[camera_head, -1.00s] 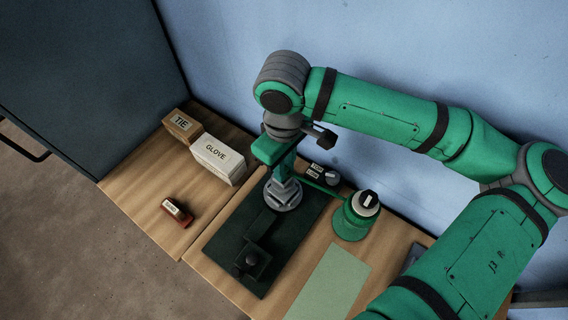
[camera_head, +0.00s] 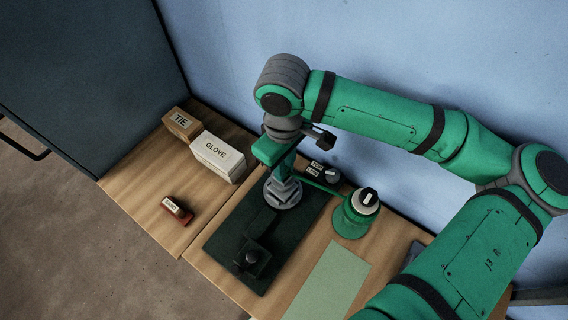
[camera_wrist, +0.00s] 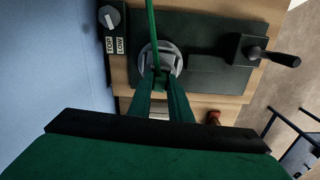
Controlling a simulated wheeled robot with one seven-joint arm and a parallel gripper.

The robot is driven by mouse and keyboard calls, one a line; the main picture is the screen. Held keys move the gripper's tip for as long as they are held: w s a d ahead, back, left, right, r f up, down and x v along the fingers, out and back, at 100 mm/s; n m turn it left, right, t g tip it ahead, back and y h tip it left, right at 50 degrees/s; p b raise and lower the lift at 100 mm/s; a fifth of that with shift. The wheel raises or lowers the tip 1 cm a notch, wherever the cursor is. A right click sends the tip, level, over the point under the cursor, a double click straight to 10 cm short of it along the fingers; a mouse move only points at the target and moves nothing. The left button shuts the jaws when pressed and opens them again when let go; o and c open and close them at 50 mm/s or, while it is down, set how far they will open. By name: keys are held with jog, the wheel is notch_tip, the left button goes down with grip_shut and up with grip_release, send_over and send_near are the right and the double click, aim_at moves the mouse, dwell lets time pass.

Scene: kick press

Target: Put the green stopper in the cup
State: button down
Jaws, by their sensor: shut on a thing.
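My gripper (camera_head: 284,180) points down over the dark press plate, and its two green fingers converge in the wrist view (camera_wrist: 160,88). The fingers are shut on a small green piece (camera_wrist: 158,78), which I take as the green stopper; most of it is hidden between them. A grey round cup-like fitting (camera_head: 284,198) stands on the plate directly below the fingertips; it also shows in the wrist view (camera_wrist: 174,58). A thin green rod (camera_wrist: 151,25) runs to the fingertips. I cannot tell whether the stopper is inside the cup or just above it.
The dark plate (camera_head: 230,228) carries a black-handled block (camera_head: 249,262). GLOVE (camera_head: 217,157) and TIE (camera_head: 181,125) boxes and a red item (camera_head: 177,211) lie left.

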jog(key=shift+f, duration=0.3)
jog(key=c, duration=1.5)
grip_release()
jog(key=shift+c, duration=0.2)
